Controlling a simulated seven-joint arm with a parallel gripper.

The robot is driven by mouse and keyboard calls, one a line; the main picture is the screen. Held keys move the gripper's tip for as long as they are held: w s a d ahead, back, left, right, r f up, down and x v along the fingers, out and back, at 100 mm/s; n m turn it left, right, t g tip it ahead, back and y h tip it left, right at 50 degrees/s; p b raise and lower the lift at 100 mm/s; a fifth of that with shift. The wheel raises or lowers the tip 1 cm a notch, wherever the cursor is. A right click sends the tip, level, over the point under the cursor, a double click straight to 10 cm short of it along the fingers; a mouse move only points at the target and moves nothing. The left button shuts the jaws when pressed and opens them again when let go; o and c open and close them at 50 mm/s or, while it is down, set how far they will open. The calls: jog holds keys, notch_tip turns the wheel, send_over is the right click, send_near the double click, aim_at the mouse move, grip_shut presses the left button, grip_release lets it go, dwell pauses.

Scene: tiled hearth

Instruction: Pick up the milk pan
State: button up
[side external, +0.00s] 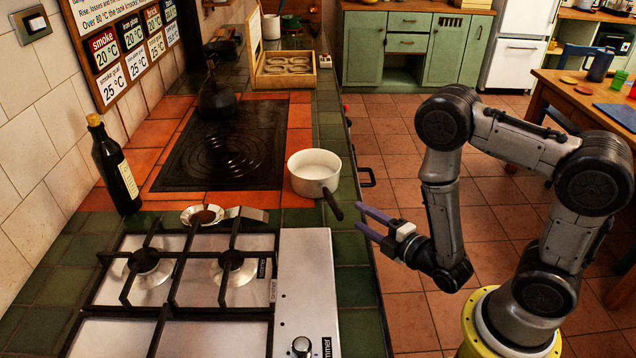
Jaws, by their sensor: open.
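The milk pan (306,183) is a small white pan with a dark handle (333,204). It stands upright on the tiles at the right edge of the black hotplate, with its handle pointing toward the lower right, over the counter's edge side. It looks empty. My gripper (359,217) has purple fingers and is open and empty. It is just to the right of the handle's end and a little lower in the picture, with its fingers pointing left toward the handle. A small gap shows between the fingertips and the handle.
A gas hob (305,260) with black grates fills the front. A dark bottle (116,172) stands at the left wall. A dark kettle (216,100) stands at the back of the hotplate (222,150). Green tiles (352,248) right of the hob are clear.

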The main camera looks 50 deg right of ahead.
aim_at(331, 196)
jog(key=x, duration=0.6)
jog(key=shift+r, duration=0.1)
jog(key=shift+x, duration=2.7)
jog(key=shift+a+r, duration=0.15)
jog(key=shift+c, duration=0.3)
grip_shut()
jog(key=shift+w+r, duration=0.1)
jog(key=shift+r, duration=0.1)
